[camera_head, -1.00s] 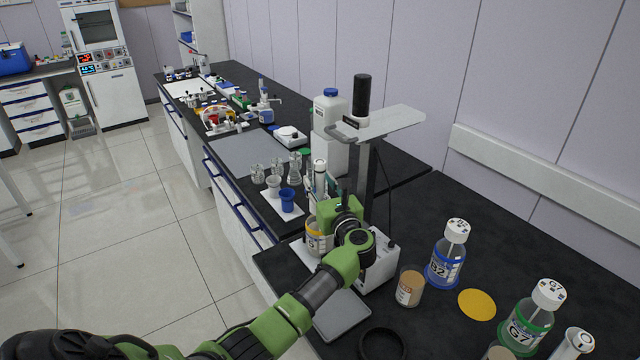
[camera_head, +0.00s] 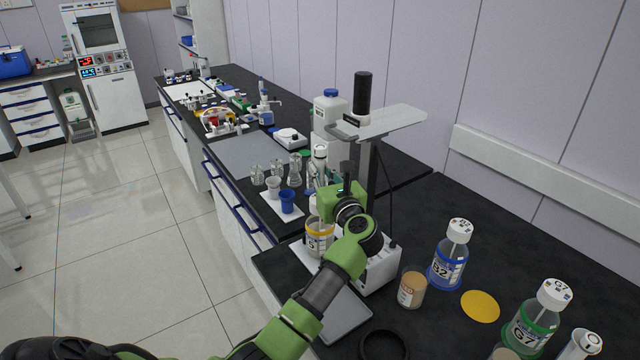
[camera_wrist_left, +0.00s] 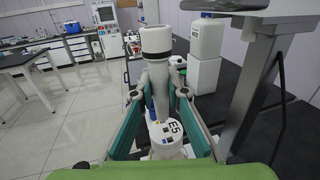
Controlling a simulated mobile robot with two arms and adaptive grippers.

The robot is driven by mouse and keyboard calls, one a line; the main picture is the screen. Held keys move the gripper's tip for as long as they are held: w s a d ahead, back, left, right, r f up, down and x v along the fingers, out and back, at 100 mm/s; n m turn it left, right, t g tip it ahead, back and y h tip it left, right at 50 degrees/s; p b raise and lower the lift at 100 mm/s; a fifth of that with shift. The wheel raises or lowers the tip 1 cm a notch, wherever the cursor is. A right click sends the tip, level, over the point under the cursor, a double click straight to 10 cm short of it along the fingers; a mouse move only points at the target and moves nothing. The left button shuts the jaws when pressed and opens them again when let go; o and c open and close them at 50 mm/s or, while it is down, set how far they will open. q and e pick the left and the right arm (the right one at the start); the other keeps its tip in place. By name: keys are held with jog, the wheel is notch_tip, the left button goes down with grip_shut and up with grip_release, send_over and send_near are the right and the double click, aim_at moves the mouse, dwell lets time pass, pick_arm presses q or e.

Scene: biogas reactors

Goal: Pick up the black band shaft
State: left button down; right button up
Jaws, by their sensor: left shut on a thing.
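The black band shaft (camera_wrist_left: 157,60) is an upright pale rod with a wide head and a black band, seen in the left wrist view. Its top also shows in the head view (camera_head: 319,153). My left gripper (camera_wrist_left: 160,95) is shut on the shaft, with a teal finger on each side; in the head view the gripper (camera_head: 320,187) stands above the yellow-collared jar (camera_head: 318,238). A white lid marked E5 (camera_wrist_left: 166,131) lies below the shaft in the wrist view. The shaft's lower end is hidden, so I cannot tell whether it is clear of the jar. My right gripper is not in view.
A stand with a grey post (camera_head: 369,180), pale top plate (camera_head: 385,121) and black cylinder (camera_head: 362,93) is close to the right of the gripper. Blue (camera_head: 447,262) and green (camera_head: 530,325) bottles and a beige jar (camera_head: 412,290) stand to the right. Cups and glassware are behind left.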

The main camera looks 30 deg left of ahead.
aim_at(317, 160)
pick_arm(q)
jog(key=s+r, duration=0.1)
jog(key=s+d+r, duration=0.1)
jog(key=s+r+b, duration=0.1)
jog(key=shift+d+r, duration=0.4)
jog(key=s+d+r+b, duration=0.1)
jog(key=s+d+r, duration=0.4)
jog(key=s+r, duration=0.2)
jog(key=shift+s, duration=0.55)
jog(key=shift+f, duration=0.1)
